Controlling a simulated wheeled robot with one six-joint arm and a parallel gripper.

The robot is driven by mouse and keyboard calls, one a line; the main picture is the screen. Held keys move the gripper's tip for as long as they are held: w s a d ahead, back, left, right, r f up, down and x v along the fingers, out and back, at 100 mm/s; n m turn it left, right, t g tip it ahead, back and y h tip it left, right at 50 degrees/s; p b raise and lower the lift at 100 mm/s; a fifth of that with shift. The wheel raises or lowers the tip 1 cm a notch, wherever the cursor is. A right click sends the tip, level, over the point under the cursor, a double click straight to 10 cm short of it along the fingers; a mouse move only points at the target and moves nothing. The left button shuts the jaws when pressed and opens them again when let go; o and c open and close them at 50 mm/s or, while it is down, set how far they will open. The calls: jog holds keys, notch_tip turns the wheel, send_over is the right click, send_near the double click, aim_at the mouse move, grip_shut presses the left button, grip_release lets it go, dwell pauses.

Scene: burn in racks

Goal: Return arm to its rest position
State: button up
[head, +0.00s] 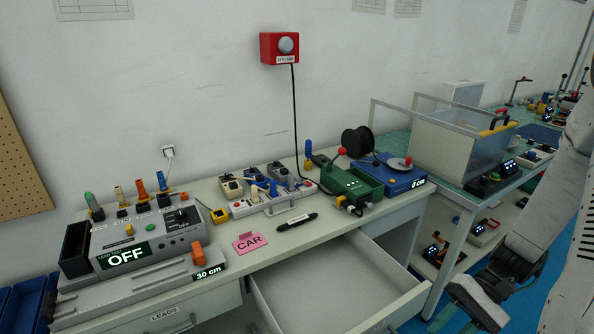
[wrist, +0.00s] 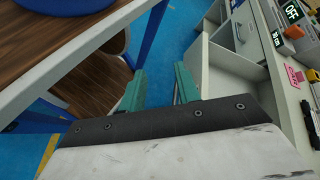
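My arm shows at the right edge of the head view, bent downward beside the bench. In the wrist view my gripper (wrist: 160,90) has two teal fingers standing apart with a clear gap between them. Nothing is between the fingers; blue floor shows through the gap. The gripper hangs between a wood-topped table on the left and the open drawer on the right, and I see no contact. The fingertips are not clear in the head view.
The bench's open drawer (head: 335,283) juts out and looks empty. A clear-sided box (head: 440,147) stands on the green bench at right. The wood-topped table (wrist: 50,45) is close to the gripper's left. Blue floor (wrist: 177,40) is free between them.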

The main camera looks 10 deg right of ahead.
jog(key=s+a+r+n+t+h, duration=0.2)
jog(key=r+h, duration=0.3)
jog(key=r, duration=0.6)
jog(key=s+a+r+n+t+h, duration=0.1)
jog(key=a+r+n+t+h, duration=0.2)
jog(key=r, duration=0.9)
jog(key=a+n+h, duration=0.1)
jog(key=a+h, duration=0.1)
jog(key=h, duration=0.1)
jog(key=shift+s+n+t, duration=0.4)
